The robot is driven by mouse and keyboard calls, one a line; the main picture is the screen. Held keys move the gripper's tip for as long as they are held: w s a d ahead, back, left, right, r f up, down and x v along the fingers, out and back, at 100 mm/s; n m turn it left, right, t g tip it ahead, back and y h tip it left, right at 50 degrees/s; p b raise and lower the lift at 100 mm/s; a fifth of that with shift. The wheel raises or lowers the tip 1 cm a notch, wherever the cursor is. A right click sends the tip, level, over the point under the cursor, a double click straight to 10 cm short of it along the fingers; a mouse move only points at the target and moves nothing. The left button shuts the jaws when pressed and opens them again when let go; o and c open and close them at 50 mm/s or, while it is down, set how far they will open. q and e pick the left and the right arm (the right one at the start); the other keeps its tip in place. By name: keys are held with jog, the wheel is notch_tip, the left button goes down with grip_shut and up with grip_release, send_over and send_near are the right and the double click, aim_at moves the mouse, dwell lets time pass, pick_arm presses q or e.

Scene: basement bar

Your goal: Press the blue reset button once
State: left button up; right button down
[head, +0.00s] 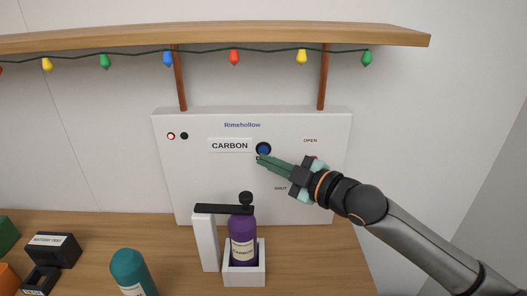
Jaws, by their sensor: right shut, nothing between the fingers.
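The blue reset button (263,149) is a round blue disc in a dark ring on the white panel (200,185), right of the CARBON label (230,145). My right gripper (259,160) is shut and empty. Its green fingertips overlap the lower edge of the button in the head view. I cannot tell whether they touch it. The gripper hides part of the panel between the OPEN and SHUT labels. My left gripper is not in view.
A purple bottle (242,239) stands in a white holder (244,278) under a black bar (224,209). A teal bottle (130,272) and a dark box (52,250) stand left on the wooden counter (180,262). A wooden shelf (260,36) with coloured bulbs hangs above.

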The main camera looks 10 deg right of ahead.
jog(key=shift+w, duration=0.1)
jog(key=shift+w+d+p, duration=0.1)
jog(key=shift+w+p, duration=0.2)
jog(key=shift+p, duration=0.1)
jog(key=shift+w, duration=0.4)
dwell(0.8)
jog(key=shift+s, duration=0.1)
jog(key=shift+s+p, duration=0.5)
jog(key=shift+s, duration=0.2)
